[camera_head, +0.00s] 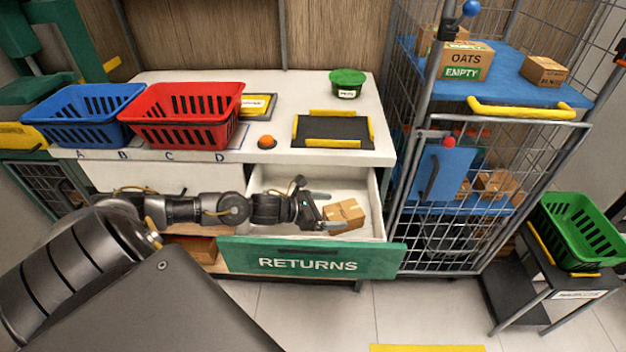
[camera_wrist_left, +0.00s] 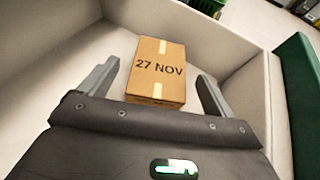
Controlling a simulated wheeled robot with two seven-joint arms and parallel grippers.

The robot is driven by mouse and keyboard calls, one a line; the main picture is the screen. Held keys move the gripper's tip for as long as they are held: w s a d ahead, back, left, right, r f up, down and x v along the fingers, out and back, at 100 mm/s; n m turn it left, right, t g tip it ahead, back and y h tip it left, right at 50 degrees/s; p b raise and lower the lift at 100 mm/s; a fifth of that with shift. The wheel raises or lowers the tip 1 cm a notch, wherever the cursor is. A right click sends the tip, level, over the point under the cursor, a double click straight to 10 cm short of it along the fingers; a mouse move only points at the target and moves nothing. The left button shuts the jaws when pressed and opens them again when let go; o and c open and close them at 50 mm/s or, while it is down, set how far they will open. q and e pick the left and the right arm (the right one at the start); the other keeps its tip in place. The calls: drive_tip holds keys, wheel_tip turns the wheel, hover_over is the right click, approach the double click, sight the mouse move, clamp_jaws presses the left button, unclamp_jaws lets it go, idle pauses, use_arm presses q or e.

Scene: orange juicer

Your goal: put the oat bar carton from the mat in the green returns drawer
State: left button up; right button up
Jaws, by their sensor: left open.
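The green returns drawer (camera_head: 308,263) is pulled open below the white counter. A small brown carton (camera_head: 344,215) lies inside it, toward the right. In the left wrist view the carton (camera_wrist_left: 157,73) shows tan tape and the print "27 NOV"; I cannot read whether it is the oat bar carton. My left gripper (camera_head: 324,210) is inside the drawer space, just left of the carton. In the left wrist view its fingers (camera_wrist_left: 155,85) are spread, with the carton at and beyond the tips. The black mat (camera_head: 333,130) with yellow edges on the counter is empty. My right gripper is not in view.
Blue basket (camera_head: 85,115) and red basket (camera_head: 185,117) stand on the counter's left. A wire cage cart (camera_head: 470,235) with cartons stands right of the drawer.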

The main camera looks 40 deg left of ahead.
use_arm(q)
drive_tip(key=v, duration=0.6)
drive_tip(key=shift+s+a+b, duration=0.1)
drive_tip(key=shift+s+b, duration=0.05)
drive_tip(key=shift+b, duration=0.15)
drive_tip(key=shift+s+a+r, duration=0.25)
drive_tip(key=shift+s, duration=0.2)
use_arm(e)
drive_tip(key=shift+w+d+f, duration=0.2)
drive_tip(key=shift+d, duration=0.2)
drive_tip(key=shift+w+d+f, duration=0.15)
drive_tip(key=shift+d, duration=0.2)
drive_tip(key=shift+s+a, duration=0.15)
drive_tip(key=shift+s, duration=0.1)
